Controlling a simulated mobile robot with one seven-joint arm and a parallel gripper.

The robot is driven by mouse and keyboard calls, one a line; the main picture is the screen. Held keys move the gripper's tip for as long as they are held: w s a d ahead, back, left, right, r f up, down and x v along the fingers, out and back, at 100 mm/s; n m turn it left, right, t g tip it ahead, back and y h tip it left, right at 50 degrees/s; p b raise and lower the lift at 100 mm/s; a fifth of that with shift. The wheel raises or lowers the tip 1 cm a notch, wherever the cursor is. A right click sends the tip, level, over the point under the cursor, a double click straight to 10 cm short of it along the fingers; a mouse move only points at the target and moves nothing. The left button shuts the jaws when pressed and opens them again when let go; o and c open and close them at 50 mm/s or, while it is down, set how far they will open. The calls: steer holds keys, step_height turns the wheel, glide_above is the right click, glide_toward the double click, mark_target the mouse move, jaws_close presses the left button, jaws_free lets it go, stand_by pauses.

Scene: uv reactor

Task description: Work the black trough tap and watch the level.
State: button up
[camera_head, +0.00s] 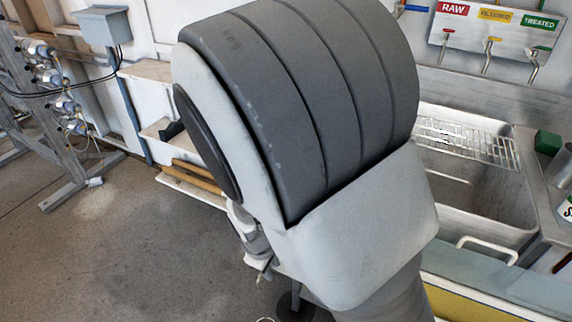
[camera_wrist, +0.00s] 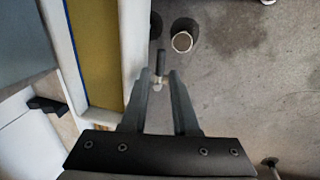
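My gripper (camera_wrist: 159,76) points down past the edge of a white-framed yellow panel in the wrist view. Its two fingers are apart. A small dark piece with a pale base (camera_wrist: 160,66) shows between the fingertips; it may be the black tap, but I cannot tell, nor whether a finger touches it. A steel trough (camera_head: 478,205) with a wire rack stands at the right. No level is readable in either view.
A board (camera_head: 490,32) carries taps labelled RAW, FILTERED and TREATED above the trough. The yellow panel (camera_wrist: 94,50) lies left of my fingers. A round open container (camera_wrist: 182,41) stands on the floor. A pipe frame (camera_head: 60,100) is at the far left; the floor between is clear.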

steer(key=shift+w+d+f+b, duration=0.1)
steer(key=shift+w+f+b, duration=0.1)
steer(key=shift+f, duration=0.45)
steer(key=shift+w+f+b, duration=0.1)
steer(key=shift+f+b, duration=0.05)
steer(key=shift+f, duration=0.5)
jaws_close()
